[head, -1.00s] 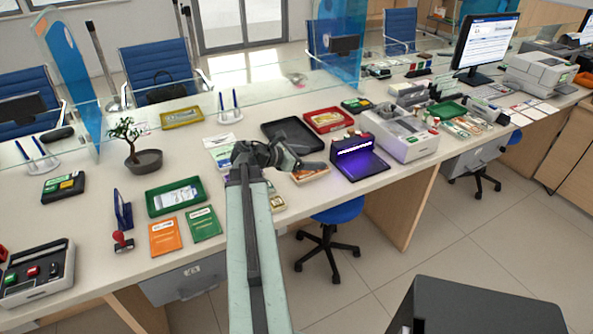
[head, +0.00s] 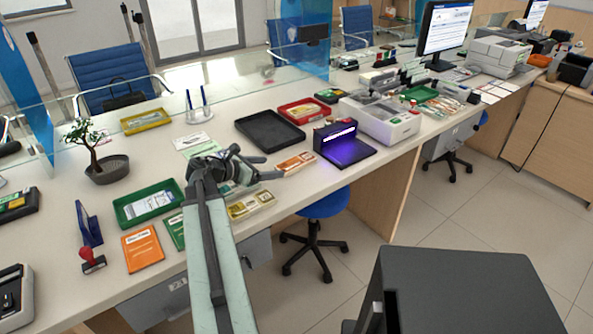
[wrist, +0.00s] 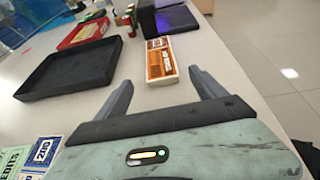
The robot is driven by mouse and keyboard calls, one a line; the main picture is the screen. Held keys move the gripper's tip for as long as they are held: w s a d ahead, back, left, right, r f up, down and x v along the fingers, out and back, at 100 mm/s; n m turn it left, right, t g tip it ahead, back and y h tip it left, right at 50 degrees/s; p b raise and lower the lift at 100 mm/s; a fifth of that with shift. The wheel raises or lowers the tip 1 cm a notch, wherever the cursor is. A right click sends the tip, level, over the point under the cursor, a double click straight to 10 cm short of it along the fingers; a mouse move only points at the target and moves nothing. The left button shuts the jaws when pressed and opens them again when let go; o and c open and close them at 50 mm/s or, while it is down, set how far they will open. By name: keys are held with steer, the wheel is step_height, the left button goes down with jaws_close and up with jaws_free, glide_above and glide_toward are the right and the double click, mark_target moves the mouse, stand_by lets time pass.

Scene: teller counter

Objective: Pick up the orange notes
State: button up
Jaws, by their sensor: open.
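The orange notes (head: 295,162) lie on the counter between the black tray and the purple-lit device. In the wrist view the orange notes (wrist: 161,60) lie flat, just beyond and between my fingertips, with a white band or edge around them. My gripper (head: 278,170) is open and empty, a short way to the left of the notes in the head view. In the wrist view both fingers of my gripper (wrist: 160,88) are spread wide, with the notes roughly centred ahead of them.
A black tray (head: 243,121) lies behind the notes. A purple-lit device (head: 345,160) stands close to their right. Banded yellow-green notes (head: 250,204) lie near my gripper at the counter's front edge. A red tray (head: 322,108) sits farther back.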

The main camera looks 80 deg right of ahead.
mark_target(289, 165)
steer(key=shift+b+x, duration=0.45)
steer(key=shift+x, duration=0.7)
steer(key=b+x, duration=0.1)
steer(key=x, duration=0.4)
steer(key=shift+s+d+b, duration=0.3)
steer(key=shift+s+b, duration=0.05)
steer(key=shift+b, duration=0.05)
steer(key=shift+r, duration=0.1)
steer(key=c, duration=1.5)
step_height(289, 165, up, 10)
steer(key=p, duration=1)
steer(key=shift+r, duration=0.1)
